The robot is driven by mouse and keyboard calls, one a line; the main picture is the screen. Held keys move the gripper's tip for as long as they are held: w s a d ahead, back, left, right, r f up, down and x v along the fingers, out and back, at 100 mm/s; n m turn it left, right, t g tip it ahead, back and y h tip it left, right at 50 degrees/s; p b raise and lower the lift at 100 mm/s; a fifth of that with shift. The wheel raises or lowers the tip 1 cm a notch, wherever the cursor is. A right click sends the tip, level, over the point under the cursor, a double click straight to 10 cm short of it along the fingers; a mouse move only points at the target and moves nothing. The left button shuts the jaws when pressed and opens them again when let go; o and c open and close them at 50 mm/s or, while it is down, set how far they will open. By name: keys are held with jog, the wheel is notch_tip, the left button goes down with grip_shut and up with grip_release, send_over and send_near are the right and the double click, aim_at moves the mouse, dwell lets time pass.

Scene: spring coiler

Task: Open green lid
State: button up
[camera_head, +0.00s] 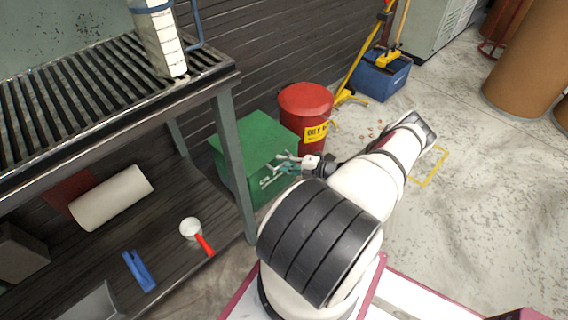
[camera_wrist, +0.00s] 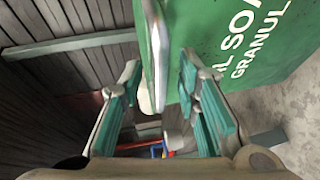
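The green box (camera_head: 235,182) stands on the floor beside the workbench, and its green lid (camera_head: 258,136) looks shut in the head view. In the wrist view, the box front (camera_wrist: 265,45) with white lettering is at the right, and the lid's edge (camera_wrist: 152,50) points down in the picture. My gripper (camera_head: 284,167) is at the box's front right side. In the wrist view my gripper (camera_wrist: 160,77) is open, with one teal-padded finger on each side of the lid's edge. I cannot tell whether either finger touches it.
A red drum (camera_head: 306,112) stands close behind the box. The workbench (camera_head: 228,130) is at the left, its lower shelf holding a white roll (camera_head: 111,198), a white cup-like item with a red handle (camera_head: 191,229) and a blue item (camera_head: 139,271). Open floor lies at the right.

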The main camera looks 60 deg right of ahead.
jog(key=shift+c, duration=0.6)
grip_shut()
